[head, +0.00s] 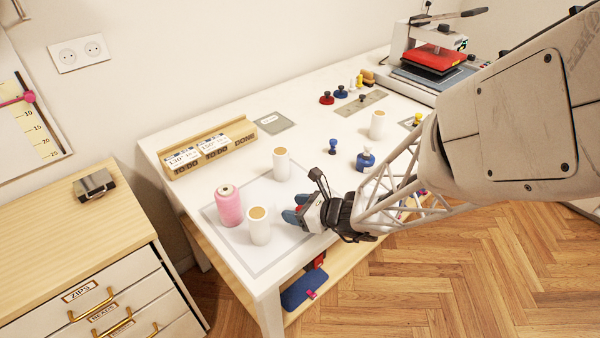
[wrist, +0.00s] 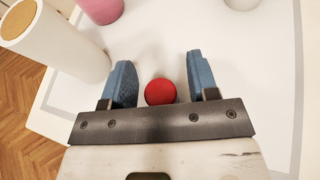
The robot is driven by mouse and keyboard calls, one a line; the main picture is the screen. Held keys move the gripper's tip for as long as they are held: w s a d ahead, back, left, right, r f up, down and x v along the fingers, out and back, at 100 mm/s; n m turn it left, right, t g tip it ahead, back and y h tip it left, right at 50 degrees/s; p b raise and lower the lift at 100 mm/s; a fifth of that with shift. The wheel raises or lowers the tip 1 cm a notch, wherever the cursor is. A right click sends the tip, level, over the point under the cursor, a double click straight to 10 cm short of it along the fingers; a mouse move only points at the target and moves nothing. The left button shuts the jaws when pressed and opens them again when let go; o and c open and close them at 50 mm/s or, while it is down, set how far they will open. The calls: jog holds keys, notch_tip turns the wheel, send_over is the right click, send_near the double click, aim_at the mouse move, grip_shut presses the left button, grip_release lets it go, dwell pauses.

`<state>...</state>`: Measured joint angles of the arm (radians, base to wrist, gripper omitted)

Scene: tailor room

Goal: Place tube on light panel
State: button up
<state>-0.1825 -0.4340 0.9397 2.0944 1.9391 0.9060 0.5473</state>
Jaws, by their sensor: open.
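Three white tubes with tan tops stand upright on the table: a front tube (head: 259,231), one behind it (head: 281,165) and one farther right (head: 377,127). The first two stand on a white, grey-bordered panel (head: 262,260), apparently the light panel. My gripper (head: 293,216) is low over the panel's right side, right of the front tube. In the wrist view my gripper (wrist: 160,85) is open, with a round red thing (wrist: 160,92) between its blue fingers; I cannot tell whether they touch it. A white tube (wrist: 72,48) stands beside the left finger.
A pink spool (head: 229,208) stands left of the front tube. A wooden label rack (head: 210,150) is at the back left. A blue stamp-like piece (head: 366,160) and small knobbed pieces stand right of the panel. A heat press (head: 432,60) is at the far end.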

jog(key=v, duration=1.1)
jog(key=shift+d+r, duration=0.25)
jog(key=shift+s, duration=0.2)
jog(key=shift+r, duration=0.1)
dwell(0.5)
jog(key=s+d+r+n+g+h, duration=0.2)
jog(key=s+r+n+g+h, duration=0.25)
jog(key=s+r+n, duration=0.65)
jog(key=s+d+r+n+h, duration=0.2)
jog(key=d+r+n+h, duration=0.1)
jog(key=d+n+h, duration=0.1)
jog(key=s+d+r+n+h, duration=0.2)
jog(key=d+n+h, duration=0.2)
jog(key=d+n, duration=0.3)
jog(key=shift+r+n+t, duration=0.4)
jog(key=shift+n+t, duration=0.05)
jog(key=shift+n, duration=0.15)
